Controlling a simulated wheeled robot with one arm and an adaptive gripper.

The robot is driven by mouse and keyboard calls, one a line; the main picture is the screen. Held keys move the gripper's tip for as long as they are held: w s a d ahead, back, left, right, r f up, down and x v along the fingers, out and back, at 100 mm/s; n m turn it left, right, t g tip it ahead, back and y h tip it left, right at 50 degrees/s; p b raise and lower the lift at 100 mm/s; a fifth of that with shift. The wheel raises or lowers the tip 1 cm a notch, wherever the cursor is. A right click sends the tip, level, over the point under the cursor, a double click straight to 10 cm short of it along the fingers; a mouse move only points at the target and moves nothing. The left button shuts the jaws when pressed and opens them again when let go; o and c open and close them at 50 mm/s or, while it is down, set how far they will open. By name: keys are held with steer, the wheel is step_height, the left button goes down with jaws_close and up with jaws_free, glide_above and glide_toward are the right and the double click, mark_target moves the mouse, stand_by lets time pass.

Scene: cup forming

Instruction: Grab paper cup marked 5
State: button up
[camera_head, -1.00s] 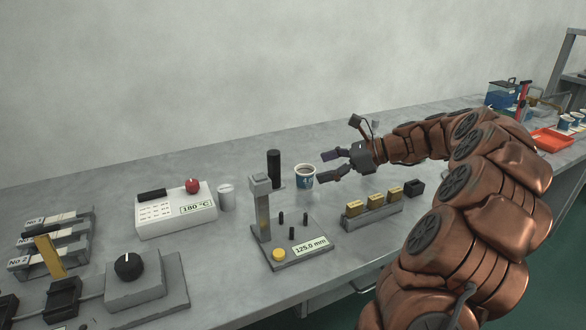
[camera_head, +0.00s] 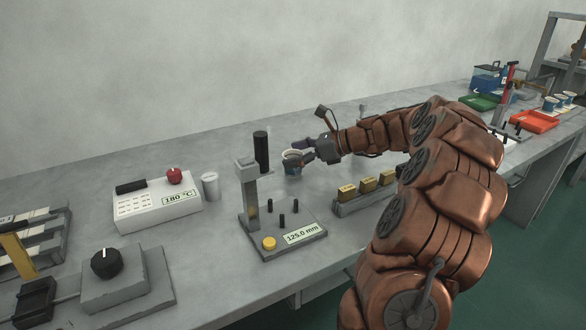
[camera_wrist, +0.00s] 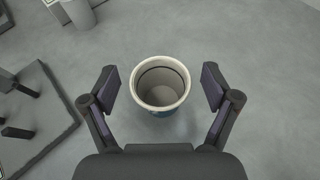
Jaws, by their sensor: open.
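A paper cup (camera_head: 293,165) with a white rim and a blue band stands upright on the grey bench, just behind and right of the gauge stand. Its number is not readable. In the wrist view the cup (camera_wrist: 161,84) is seen from above, its open mouth empty. My gripper (camera_head: 298,153) is at the cup from the right in the head view. In the wrist view my gripper (camera_wrist: 161,88) is open, one finger on each side of the cup, with a gap visible on both sides.
A gauge stand marked 125.0 mm (camera_head: 283,243) with a dark post (camera_head: 261,152) is close left of the cup. A block with brass pieces (camera_head: 367,194) lies in front right. A 180 °C box (camera_head: 158,208) and small grey cylinder (camera_head: 210,187) stand left. More cups (camera_head: 560,100) stand far right.

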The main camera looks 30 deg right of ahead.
steer(key=shift+c, duration=0.2)
steer(key=c, duration=0.9)
